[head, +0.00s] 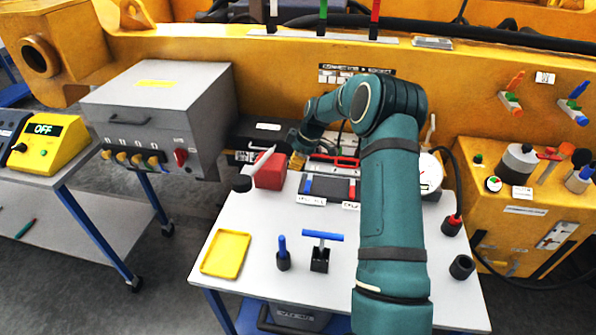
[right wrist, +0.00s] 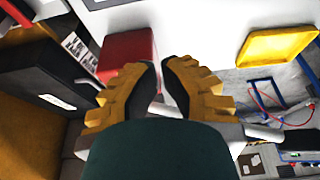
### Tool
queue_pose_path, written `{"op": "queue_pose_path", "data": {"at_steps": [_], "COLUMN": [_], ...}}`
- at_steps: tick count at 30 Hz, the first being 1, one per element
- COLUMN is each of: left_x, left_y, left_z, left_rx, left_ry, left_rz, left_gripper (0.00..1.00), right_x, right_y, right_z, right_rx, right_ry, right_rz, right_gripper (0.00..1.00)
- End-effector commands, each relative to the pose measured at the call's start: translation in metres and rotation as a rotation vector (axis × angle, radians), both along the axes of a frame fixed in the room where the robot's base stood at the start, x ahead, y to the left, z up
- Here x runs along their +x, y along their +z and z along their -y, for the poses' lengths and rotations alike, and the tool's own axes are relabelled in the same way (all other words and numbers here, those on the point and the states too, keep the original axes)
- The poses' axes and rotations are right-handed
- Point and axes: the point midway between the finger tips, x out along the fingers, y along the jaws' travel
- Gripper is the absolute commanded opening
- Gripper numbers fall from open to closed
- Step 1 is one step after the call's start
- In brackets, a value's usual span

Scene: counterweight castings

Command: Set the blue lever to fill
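A blue-handled lever (head: 575,97) sits on the yellow machine face at the far right of the head view, with a blue knob below it. I cannot read any fill mark there. My right gripper (head: 298,152) is far to its left, over the back of the white table beside a red block (head: 270,170). In the right wrist view its yellow fingers (right wrist: 160,80) have dark pads close together with a narrow pale gap between them. I cannot tell whether anything is held. The red block also shows there (right wrist: 128,57). My left gripper is not in view.
An orange-handled lever (head: 512,88) is left of the blue one. The white table (head: 225,295) bears a yellow tray (head: 226,254), a blue T-handle tool (head: 322,236) and a gauge (head: 430,174). A yellow cabinet (head: 500,225) with bottles and tools stands below the levers.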

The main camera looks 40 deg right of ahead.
Motion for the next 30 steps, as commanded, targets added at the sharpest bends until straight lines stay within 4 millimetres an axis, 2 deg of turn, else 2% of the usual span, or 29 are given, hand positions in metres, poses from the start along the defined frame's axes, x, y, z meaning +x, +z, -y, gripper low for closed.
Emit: {"op": "queue_pose_path", "data": {"at_steps": [14, 21, 30], "left_x": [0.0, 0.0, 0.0], "left_y": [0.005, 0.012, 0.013], "left_z": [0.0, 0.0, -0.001], "left_rx": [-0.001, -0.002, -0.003], "left_ry": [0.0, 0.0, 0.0], "left_rz": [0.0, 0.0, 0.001], "left_gripper": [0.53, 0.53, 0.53], "right_x": [0.022, -0.001, -0.008], "right_y": [-0.085, -0.084, -0.085], "right_z": [-0.019, 0.001, 0.007], "right_rx": [0.001, -0.001, -0.001], "right_ry": [0.001, -0.002, 0.0], "right_rz": [-0.003, -0.001, 0.001], "right_gripper": [0.0, 0.0, 0.0]}}
